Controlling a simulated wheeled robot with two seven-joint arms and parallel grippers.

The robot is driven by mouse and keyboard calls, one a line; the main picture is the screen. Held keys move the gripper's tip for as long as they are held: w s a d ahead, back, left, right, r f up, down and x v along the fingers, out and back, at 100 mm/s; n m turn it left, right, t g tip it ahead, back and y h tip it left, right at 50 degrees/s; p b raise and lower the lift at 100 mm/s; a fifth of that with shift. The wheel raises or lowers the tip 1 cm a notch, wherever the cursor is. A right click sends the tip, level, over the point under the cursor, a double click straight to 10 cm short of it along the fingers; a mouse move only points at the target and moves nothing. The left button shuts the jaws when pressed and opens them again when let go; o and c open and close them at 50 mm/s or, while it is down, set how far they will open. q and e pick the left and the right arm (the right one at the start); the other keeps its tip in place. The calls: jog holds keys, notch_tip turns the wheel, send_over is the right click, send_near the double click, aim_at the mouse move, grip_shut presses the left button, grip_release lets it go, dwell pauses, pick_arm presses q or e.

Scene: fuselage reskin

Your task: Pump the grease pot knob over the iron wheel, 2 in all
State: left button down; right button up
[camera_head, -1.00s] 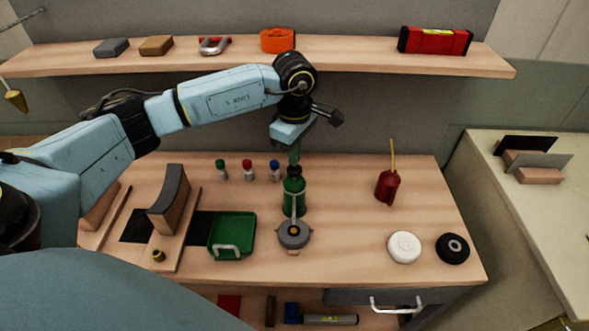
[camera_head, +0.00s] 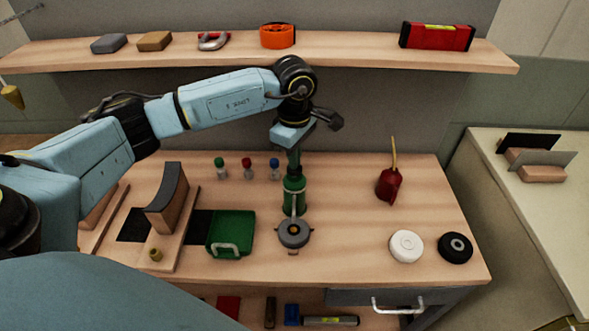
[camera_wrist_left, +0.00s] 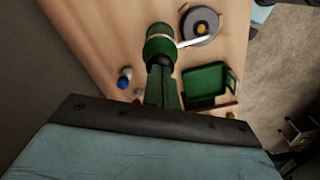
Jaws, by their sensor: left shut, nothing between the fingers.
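The green grease pot (camera_head: 294,197) stands upright at the middle of the bench. It also shows in the left wrist view (camera_wrist_left: 158,46). Its dark knob (camera_wrist_left: 161,61) is on top, mostly covered by my fingers in the head view. Its pale spout (camera_wrist_left: 190,42) reaches over the grey iron wheel (camera_head: 294,234), which lies just in front of the pot. My left gripper (camera_head: 293,163) is shut and empty, pointing down, its fingertips at the knob; contact is hard to make out. My right gripper is out of view.
A green tray (camera_head: 218,252) and curved block (camera_head: 168,203) are left of the wheel. Small capped bottles (camera_head: 248,169) stand behind. A red oil can (camera_head: 389,184), white disc (camera_head: 405,246) and black disc (camera_head: 455,247) are to the right. A shelf (camera_head: 350,58) runs above.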

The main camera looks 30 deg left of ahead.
pick_arm(q)
jog(key=shift+f, duration=0.25)
jog(key=shift+r, duration=0.15)
jog(key=shift+r+p, duration=0.7)
jog(key=shift+r, duration=0.45)
notch_tip(320, 180, up, 5)
jog(key=p, duration=0.3)
dwell(0.5)
